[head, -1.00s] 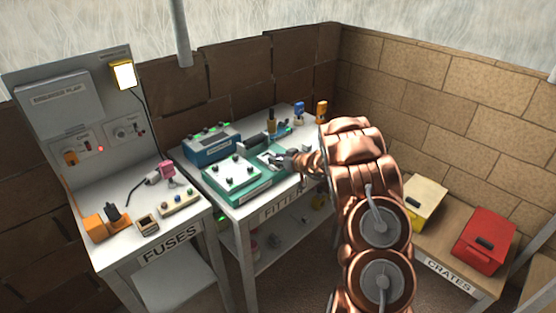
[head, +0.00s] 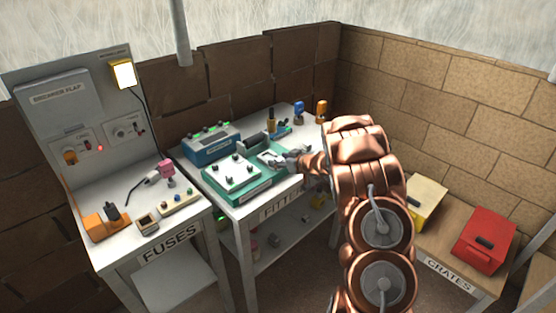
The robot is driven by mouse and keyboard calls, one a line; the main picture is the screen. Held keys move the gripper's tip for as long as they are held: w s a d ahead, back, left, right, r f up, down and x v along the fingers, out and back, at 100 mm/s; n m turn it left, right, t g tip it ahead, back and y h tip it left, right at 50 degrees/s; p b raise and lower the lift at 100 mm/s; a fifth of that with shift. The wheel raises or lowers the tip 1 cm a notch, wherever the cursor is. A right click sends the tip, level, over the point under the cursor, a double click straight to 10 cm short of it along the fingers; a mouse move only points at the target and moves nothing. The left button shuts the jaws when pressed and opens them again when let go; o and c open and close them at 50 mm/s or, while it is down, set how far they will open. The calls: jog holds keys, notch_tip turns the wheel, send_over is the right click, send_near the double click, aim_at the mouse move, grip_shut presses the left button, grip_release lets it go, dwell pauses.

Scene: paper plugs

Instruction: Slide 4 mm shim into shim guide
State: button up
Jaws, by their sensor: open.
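My gripper (head: 280,158) is open at the end of my copper arm, low over the right part of the fitting table (head: 244,208). It is beside a green mat or plate (head: 266,150) that carries a pale piece near the fingers. At this size I cannot tell the 4 mm shim or the shim guide apart from the small parts there. A dark grey upright part (head: 250,143) stands just left of the gripper. My fingers and arm hide some of the table's right side.
A green box with a white top and black knobs (head: 234,175) stands left of my gripper, with a blue box (head: 211,143) behind it. Blue (head: 299,112) and orange (head: 321,110) tools stand at the back. The fuses bench (head: 186,222) is left; yellow (head: 428,198) and red (head: 484,241) crates are right.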

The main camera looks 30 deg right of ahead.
jog(key=shift+s+d, duration=0.25)
jog(key=shift+s, duration=0.75)
jog(key=shift+s+d, duration=0.2)
jog(key=shift+s, duration=0.75)
jog(key=v, duration=1.2)
